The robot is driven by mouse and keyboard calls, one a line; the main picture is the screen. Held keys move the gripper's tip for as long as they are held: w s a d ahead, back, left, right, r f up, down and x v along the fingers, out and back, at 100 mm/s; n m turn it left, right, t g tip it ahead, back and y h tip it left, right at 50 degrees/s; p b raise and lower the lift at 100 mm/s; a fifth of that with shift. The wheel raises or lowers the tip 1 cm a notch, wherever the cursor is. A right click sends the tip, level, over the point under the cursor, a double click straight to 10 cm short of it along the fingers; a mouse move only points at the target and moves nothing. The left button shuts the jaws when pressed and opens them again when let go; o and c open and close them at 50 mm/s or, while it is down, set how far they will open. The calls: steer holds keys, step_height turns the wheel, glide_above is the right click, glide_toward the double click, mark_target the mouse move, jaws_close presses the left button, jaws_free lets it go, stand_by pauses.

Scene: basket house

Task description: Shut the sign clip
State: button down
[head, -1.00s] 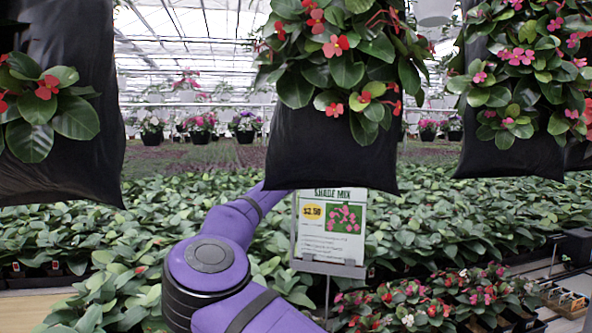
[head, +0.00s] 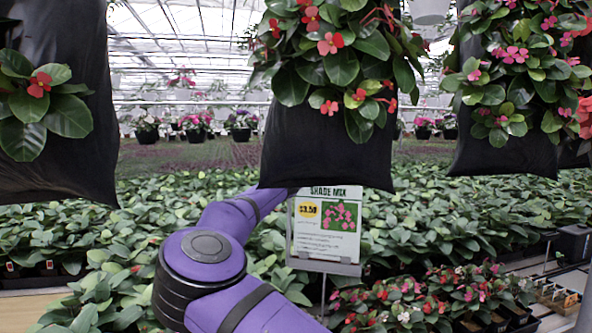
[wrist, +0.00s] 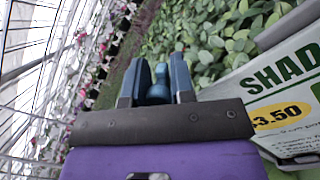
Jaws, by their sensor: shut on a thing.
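The SHADE MIX price sign (head: 325,228) stands upright in a grey holder (head: 322,267) on a thin post, right of my purple arm. I cannot make out the clip's moving part. In the wrist view the sign (wrist: 290,95) is close at the right, turned on its side by the camera. My gripper (wrist: 158,65) shows there with its two blue-grey fingers close together, left of the sign. A rounded blue piece (wrist: 158,92) is between them; I cannot tell what it belongs to. In the head view my gripper is hidden behind the hanging bag and my arm.
Black hanging planter bags (head: 325,150) with red and pink flowers hang close in front, one just above the sign. Low green plants (head: 450,215) fill the bed behind. Potted flowers (head: 430,300) stand below the sign at the right.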

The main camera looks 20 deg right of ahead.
steer(key=shift+s+d+f+m+h, duration=0.15)
steer(key=shift+f+m+h, duration=0.1)
steer(key=shift+m, duration=0.7)
steer(key=shift+s+d+f+m+h, duration=0.15)
steer(key=shift+f+m, duration=0.1)
steer(key=shift+m, duration=0.7)
steer(key=c, duration=1)
jaws_free()
